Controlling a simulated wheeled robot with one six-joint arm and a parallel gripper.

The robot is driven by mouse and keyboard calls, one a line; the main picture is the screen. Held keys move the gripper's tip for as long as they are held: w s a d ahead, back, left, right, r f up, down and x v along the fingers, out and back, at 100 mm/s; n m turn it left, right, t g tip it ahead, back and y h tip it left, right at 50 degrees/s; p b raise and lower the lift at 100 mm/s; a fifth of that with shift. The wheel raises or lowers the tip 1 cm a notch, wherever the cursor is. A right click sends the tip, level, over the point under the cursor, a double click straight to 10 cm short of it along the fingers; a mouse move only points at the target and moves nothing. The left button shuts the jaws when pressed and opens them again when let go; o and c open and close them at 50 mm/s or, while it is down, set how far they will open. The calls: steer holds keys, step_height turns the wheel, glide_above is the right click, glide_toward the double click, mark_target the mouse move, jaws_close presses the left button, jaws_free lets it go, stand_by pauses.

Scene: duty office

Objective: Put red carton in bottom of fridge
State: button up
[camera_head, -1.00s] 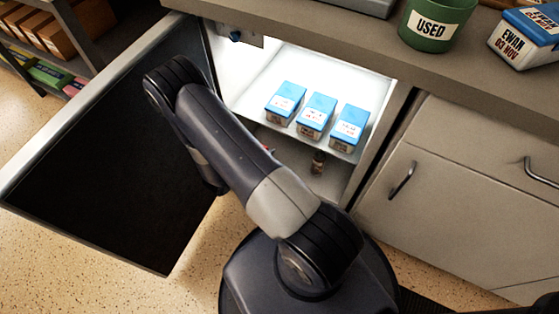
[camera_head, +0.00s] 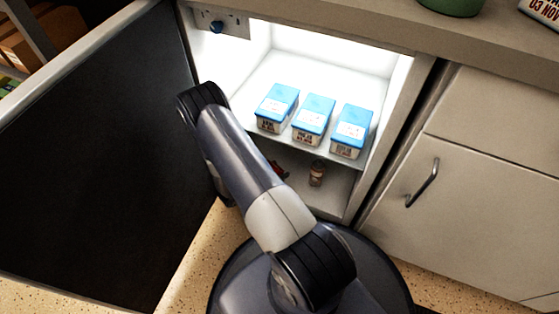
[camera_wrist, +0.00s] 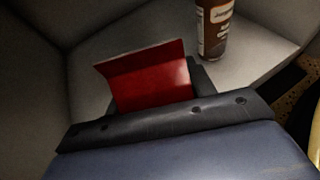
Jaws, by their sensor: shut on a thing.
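The red carton (camera_wrist: 150,78) is in the wrist view, directly beyond my gripper's dark edge. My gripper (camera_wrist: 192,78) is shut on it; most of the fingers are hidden. Pale fridge surfaces surround the carton, and I cannot tell whether it touches the floor. The open fridge (camera_head: 338,55) stands under the counter in the head view, lit inside. My arm reaches toward its lower compartment (camera_head: 335,190). A small patch of red (camera_head: 279,168) shows there beside my arm; the gripper itself is hidden in this view.
A brown bottle (camera_wrist: 215,28) with a pale label stands in the bottom, right of the carton; it also shows in the head view (camera_head: 317,173). Three blue-topped cartons (camera_head: 313,118) stand on the shelf above. The open door (camera_head: 95,150) is at left.

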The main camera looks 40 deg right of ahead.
steer(key=w+d+f+b, duration=0.1)
steer(key=w+d, duration=0.1)
steer(key=w+d+f+b, duration=0.1)
steer(key=w+d+b, duration=0.1)
steer(key=w+d+f+b, duration=0.1)
steer(key=w+d, duration=0.1)
steer(key=shift+w+f+b, duration=0.25)
steer(key=shift+f+b, duration=0.1)
steer(key=shift+r, duration=0.1)
steer(key=o, duration=1.2)
steer(key=shift+c, duration=0.2)
steer(key=shift+a+r+p, duration=0.2)
steer(key=shift+a+p, duration=0.05)
steer(key=shift+p, duration=0.05)
steer(key=p+v, duration=0.3)
steer(key=v, duration=0.8)
steer(key=shift+a+p, duration=0.15)
steer(key=shift+p, duration=0.2)
